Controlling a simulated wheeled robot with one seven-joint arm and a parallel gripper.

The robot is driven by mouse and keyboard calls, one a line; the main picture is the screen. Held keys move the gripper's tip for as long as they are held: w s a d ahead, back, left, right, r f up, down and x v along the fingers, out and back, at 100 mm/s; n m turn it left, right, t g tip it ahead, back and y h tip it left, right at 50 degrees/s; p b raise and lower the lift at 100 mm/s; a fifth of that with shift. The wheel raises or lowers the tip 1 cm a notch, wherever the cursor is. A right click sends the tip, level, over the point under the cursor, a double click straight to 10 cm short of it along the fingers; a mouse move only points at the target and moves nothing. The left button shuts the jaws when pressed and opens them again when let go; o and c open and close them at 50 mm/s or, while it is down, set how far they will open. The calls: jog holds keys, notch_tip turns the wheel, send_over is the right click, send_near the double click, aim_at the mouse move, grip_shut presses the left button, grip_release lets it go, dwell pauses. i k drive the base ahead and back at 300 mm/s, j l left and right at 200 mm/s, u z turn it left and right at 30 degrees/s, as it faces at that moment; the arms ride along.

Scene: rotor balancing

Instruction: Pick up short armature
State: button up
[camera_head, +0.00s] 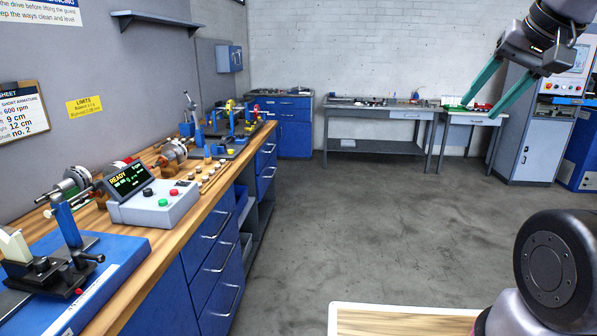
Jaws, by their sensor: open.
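My gripper (479,109) hangs at the upper right, its two green fingers spread apart with nothing between them. It is far from the wooden workbench (133,290) along the left wall. Small rotor-like parts lie on the bench: a grey and red one (77,180) behind the control box, and a copper-coloured one (174,154) further back. I cannot tell which of them, if either, is the short armature. Both are partly hidden or small in this view.
A control box (174,212) with a "READY" display and a blue machine base (110,258) occupy the near bench. Several small round pieces (205,179) lie near its front edge. Blue drawers (212,250) sit below. Open grey floor (330,230) separates the bench from my arm.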

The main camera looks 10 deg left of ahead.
aim_at(173, 150)
jog(key=i, duration=1.8)
jog(key=i+u, duration=0.25)
jog(key=i, duration=0.15)
jog(key=i+l+u, duration=0.15)
jog(key=i+u, duration=0.15)
jog(key=i, duration=0.15)
jog(key=i+u, duration=0.15)
jog(key=u, duration=0.25)
jog(key=i+u, duration=0.15)
jog(key=u, duration=0.3)
jog(key=i+l+u, duration=0.1)
jog(key=u, duration=0.3)
jog(key=i+l+u, duration=0.15)
jog(key=u, duration=0.25)
jog(key=i+l+u, duration=0.1)
jog(key=u, duration=0.3)
jog(key=i+l+u, duration=0.15)
jog(key=i+u, duration=0.25)
jog(key=l+u, duration=0.2)
jog(key=u, duration=0.2)
